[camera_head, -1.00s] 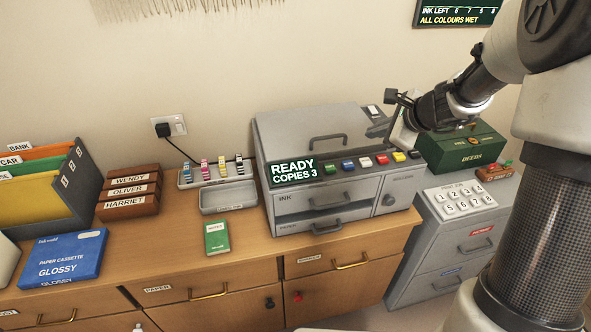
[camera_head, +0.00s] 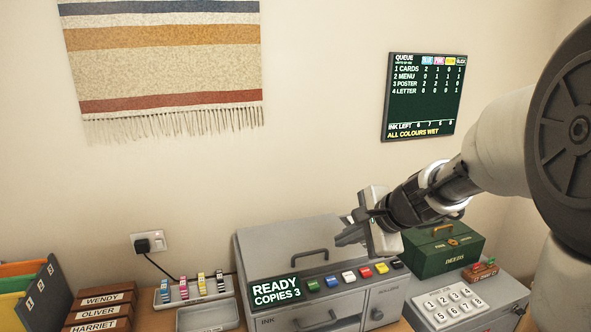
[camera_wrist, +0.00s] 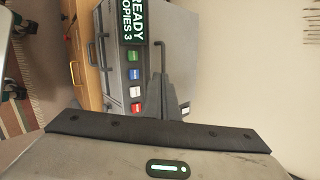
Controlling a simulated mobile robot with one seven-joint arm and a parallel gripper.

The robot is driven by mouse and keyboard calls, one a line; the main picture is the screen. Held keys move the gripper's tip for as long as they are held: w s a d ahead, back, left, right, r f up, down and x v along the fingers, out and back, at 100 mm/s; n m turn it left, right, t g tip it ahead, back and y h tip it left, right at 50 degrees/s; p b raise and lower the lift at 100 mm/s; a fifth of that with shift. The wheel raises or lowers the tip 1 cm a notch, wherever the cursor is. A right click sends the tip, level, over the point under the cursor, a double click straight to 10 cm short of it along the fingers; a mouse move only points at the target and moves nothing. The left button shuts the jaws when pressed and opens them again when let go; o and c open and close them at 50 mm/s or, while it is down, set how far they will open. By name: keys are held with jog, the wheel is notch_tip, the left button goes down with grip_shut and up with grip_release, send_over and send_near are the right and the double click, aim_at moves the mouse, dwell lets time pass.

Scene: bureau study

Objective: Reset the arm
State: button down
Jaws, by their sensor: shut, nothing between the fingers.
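My gripper (camera_head: 352,232) is held in the air above and in front of the grey printer (camera_head: 262,246), at the right of the middle in the head view. Its fingers point left and are together, with nothing between them. In the wrist view the fingers (camera_wrist: 158,85) show as one dark closed shape in front of the printer, whose picture is turned sideways. My arm comes in from the right edge of the head view. The printer's display (camera_head: 276,290) reads READY, COPIES 3.
A green DEEDS box (camera_head: 440,262) and a numbered keypad (camera_head: 452,303) stand to the right of the printer. Ink cartridges in a tray (camera_head: 165,298), name boxes (camera_head: 103,299) and a file holder (camera_head: 45,289) stand left. A queue board (camera_head: 425,98) and a striped hanging (camera_head: 160,70) are on the wall.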

jog(key=s+a+r+n+g+h+p, duration=0.1)
jog(key=s+r+n+p, duration=0.1)
jog(key=s+r+n, duration=0.45)
jog(key=s+a+r+n+h+p, duration=0.1)
jog(key=s+r+n, duration=0.2)
jog(key=s, duration=0.6)
jog(key=s+d+n+h+p, duration=0.1)
jog(key=s+d+n, duration=0.1)
jog(key=s, duration=0.3)
jog(key=s+d+r+n+h+p, duration=0.1)
jog(key=s+d+n+h, duration=0.1)
jog(key=s+d+n, duration=0.1)
jog(key=shift+s+d+r+n, duration=0.25)
jog(key=shift+s+n, duration=0.2)
jog(key=shift+s, duration=0.75)
